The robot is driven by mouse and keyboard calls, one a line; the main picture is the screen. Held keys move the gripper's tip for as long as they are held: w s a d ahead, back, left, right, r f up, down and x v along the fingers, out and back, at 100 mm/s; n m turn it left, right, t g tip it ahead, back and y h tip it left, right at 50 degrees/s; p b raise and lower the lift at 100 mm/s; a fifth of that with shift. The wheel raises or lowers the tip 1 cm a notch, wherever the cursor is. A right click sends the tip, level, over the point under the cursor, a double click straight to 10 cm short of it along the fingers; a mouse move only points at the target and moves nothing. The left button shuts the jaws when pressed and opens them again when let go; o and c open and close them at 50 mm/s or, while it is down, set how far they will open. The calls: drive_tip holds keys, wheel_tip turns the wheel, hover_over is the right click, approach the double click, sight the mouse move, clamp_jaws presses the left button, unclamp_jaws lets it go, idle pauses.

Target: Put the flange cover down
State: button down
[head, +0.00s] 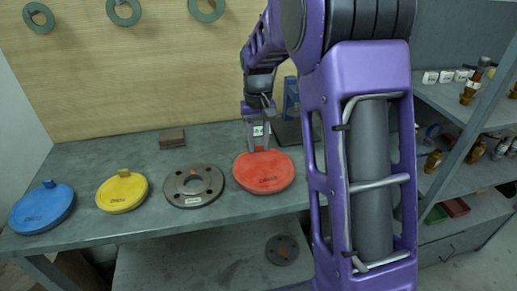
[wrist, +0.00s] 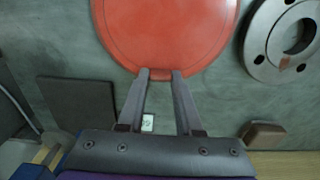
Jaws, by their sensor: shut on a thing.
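The flange cover in question appears to be the red round cover (head: 263,175), which lies flat on or just above the grey bench at the centre of the head view. I cannot tell if it touches the bench. It also fills the top of the wrist view (wrist: 165,30). My gripper (head: 258,148) is shut on the tab at its rear edge; in the wrist view the two fingertips (wrist: 160,74) pinch that tab. A blue cover (head: 42,207) and a yellow cover (head: 122,192) lie on the bench to the left.
A dark steel flange with bolt holes (head: 194,185) lies just left of the red cover. A brown block (head: 172,138) sits at the back of the bench (head: 95,150). A smaller flange (head: 282,249) lies on the lower shelf. Shelves with brass fittings (head: 468,92) stand at right.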

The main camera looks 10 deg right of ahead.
drive_tip(key=shift+f, duration=0.7)
drive_tip(key=shift+f, duration=0.2)
drive_tip(key=c, duration=0.6)
unclamp_jaws()
drive_tip(key=shift+r, duration=0.15)
wheel_tip(320, 180, up, 12)
drive_tip(key=shift+r+p, duration=0.1)
drive_tip(key=shift+p, duration=0.85)
